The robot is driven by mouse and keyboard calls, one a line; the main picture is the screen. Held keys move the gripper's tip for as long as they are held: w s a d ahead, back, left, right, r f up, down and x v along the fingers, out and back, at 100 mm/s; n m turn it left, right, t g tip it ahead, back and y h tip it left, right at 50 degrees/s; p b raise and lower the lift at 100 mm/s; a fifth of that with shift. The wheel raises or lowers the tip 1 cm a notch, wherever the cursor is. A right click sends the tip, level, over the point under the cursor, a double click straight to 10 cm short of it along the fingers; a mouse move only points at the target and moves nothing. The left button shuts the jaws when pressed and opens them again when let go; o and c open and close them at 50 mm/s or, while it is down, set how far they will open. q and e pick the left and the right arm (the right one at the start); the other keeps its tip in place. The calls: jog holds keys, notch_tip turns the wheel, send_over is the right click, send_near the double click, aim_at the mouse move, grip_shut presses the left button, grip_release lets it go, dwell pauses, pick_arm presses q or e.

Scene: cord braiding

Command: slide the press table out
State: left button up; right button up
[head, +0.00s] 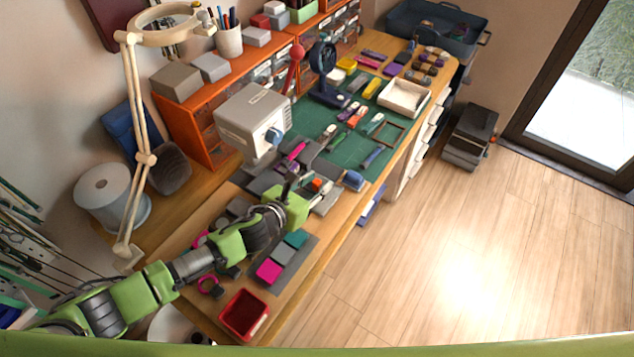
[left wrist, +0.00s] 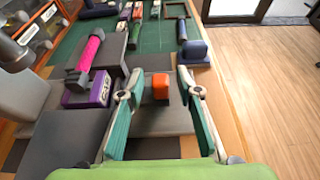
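The grey press (head: 250,118) stands on the workbench. In the left wrist view a flat grey plate (left wrist: 160,120), which looks like the press table, carries a small orange block (left wrist: 160,87). The orange block also shows in the head view (head: 317,184). My left gripper (left wrist: 158,88) is open, its two teal-padded fingers on either side of the orange block with gaps to both. In the head view my left gripper (head: 303,190) is above the bench in front of the press. My right gripper is not in view.
A magenta roller on a purple block (left wrist: 90,80) lies left of the fingers. A green cutting mat (head: 340,135) with several tools lies beyond. A red tray (head: 243,314) sits near the bench's front edge. The floor (head: 450,250) to the right is clear.

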pick_arm(q)
jog(key=shift+w+d+f, duration=0.1)
jog(key=shift+w+d, duration=0.1)
jog(key=shift+w, duration=0.05)
grip_shut()
jog(key=s+d, duration=0.1)
jog(key=d, duration=0.1)
jog(key=s+d, duration=0.2)
jog(key=d, duration=0.1)
jog(key=s+d+p, duration=0.1)
jog(key=s+d, duration=0.1)
jog(key=shift+d, duration=0.15)
jog(key=shift+f, duration=0.1)
jog(key=shift+c, duration=0.7)
grip_release()
jog(key=shift+o, duration=0.7)
